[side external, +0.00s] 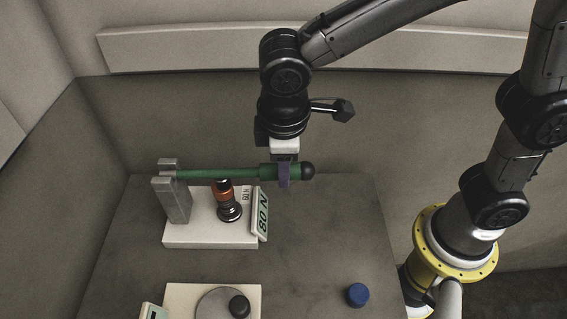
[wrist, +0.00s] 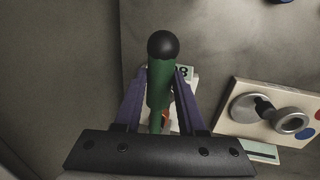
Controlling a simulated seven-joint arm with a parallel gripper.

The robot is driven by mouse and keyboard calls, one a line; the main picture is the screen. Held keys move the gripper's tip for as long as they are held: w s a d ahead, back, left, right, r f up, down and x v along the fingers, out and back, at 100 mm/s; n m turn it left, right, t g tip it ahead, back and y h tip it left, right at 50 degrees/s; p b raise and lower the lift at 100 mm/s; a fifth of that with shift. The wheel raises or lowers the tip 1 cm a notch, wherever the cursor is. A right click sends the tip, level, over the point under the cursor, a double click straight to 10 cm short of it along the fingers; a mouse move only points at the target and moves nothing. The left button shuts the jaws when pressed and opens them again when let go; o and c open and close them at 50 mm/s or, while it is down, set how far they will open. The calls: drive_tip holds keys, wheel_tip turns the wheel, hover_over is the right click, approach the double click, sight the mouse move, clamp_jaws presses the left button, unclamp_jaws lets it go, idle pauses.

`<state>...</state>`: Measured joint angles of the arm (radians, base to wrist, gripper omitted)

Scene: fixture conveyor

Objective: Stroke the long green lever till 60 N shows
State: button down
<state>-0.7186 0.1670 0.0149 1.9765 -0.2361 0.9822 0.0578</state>
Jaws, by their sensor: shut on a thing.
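The long green lever (side external: 215,174) runs about level from a grey post (side external: 174,198) at the left to a black ball end (side external: 308,170). Under it, a dark and orange plunger (side external: 229,205) stands on a white base (side external: 195,235). A tilted panel (side external: 262,215) reads 80 N, and a small mark (side external: 246,194) beside it reads 60 N. My gripper (side external: 284,175) is shut on the lever's thick grip near the ball. In the wrist view, the purple fingers of my gripper (wrist: 160,88) lie on both sides of the green grip (wrist: 159,86); the panel is partly hidden.
A second white base (side external: 180,300) with a grey disc and black knob (side external: 240,306) stands at the table's front. A blue cap (side external: 358,295) lies at front right. The grey table (side external: 310,245) is clear between. A wall stands close behind.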

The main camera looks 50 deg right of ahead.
drive_tip(key=shift+r, duration=0.1)
drive_tip(key=shift+w+a+r+g+h, duration=0.1)
drive_tip(key=shift+r+g+h, duration=0.05)
drive_tip(key=shift+r, duration=0.3)
drive_tip(key=shift+w+a+r+g+h, duration=0.1)
drive_tip(key=shift+r+g+h, duration=0.05)
drive_tip(key=shift+r, duration=0.25)
drive_tip(key=r+g+h, duration=0.1)
drive_tip(key=r, duration=0.1)
drive_tip(key=w+a+r+g+h, duration=0.1)
drive_tip(key=r, duration=0.1)
drive_tip(key=a+r+h, duration=0.1)
drive_tip(key=r, duration=0.1)
drive_tip(key=shift+w+r+n+g, duration=0.3)
drive_tip(key=shift+w+r+g, duration=0.05)
drive_tip(key=shift+w+g, duration=0.05)
drive_tip(key=shift+w+a+r+g+h, duration=0.2)
drive_tip(key=shift+w+r, duration=0.05)
drive_tip(key=shift+r, duration=0.25)
drive_tip(key=shift+w+a+r+g+h, duration=0.15)
drive_tip(key=shift+w+r+g+h, duration=0.05)
drive_tip(key=shift+r, duration=0.3)
drive_tip(key=c, duration=0.5)
unclamp_jaws()
